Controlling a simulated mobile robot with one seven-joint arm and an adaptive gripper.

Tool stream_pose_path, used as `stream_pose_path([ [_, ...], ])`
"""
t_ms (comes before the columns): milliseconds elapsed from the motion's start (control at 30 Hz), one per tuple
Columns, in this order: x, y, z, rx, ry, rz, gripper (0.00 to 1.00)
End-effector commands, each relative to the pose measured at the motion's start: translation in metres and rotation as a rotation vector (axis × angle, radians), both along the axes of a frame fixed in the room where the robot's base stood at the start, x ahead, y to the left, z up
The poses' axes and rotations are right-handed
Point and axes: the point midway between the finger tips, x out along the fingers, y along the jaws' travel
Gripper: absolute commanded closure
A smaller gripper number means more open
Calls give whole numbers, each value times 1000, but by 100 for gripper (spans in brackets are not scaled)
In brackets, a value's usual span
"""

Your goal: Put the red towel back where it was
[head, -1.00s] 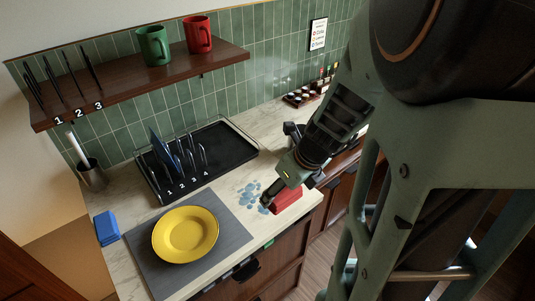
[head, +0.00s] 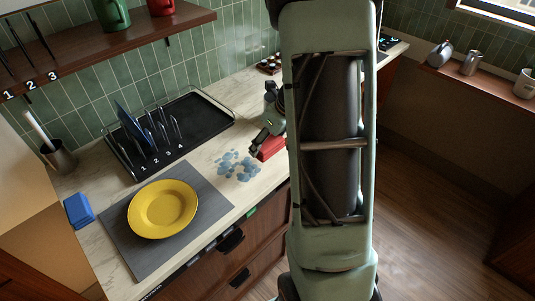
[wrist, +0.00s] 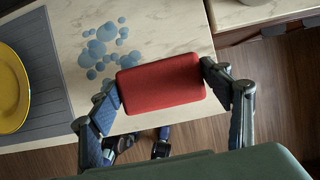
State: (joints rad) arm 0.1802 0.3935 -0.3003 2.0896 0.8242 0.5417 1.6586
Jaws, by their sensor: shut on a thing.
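The red towel (wrist: 162,84), a folded block, is between the two fingers of my gripper (wrist: 160,88) in the wrist view. The fingers press on its two short ends. In the head view the red towel (head: 269,148) shows at the right part of the counter, beside the blue wet spots (head: 238,166). My gripper (head: 264,138) is partly hidden there by my arm. In the wrist view the towel overlaps the counter's edge in the picture; I cannot tell whether it touches the counter. The blue spots (wrist: 103,42) are to its left.
A yellow plate (head: 163,209) lies on a grey mat (head: 215,203). A black rack tray (head: 207,116) with numbered slots stands behind. A blue sponge-like block (head: 78,210) lies at the left. A spice tray (head: 268,66) and a shelf (head: 190,17) are at the back.

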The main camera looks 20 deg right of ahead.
Motion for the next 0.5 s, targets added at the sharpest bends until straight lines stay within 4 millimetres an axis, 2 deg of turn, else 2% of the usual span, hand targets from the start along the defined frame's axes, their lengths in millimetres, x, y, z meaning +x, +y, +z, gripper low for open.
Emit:
stream_pose_path([
  [33,3,-2,-6,-1,0,0,48],
  [267,9,-6,-14,-1,0,-1,48],
  [500,12,-8,-41,-1,0,-1,48],
])
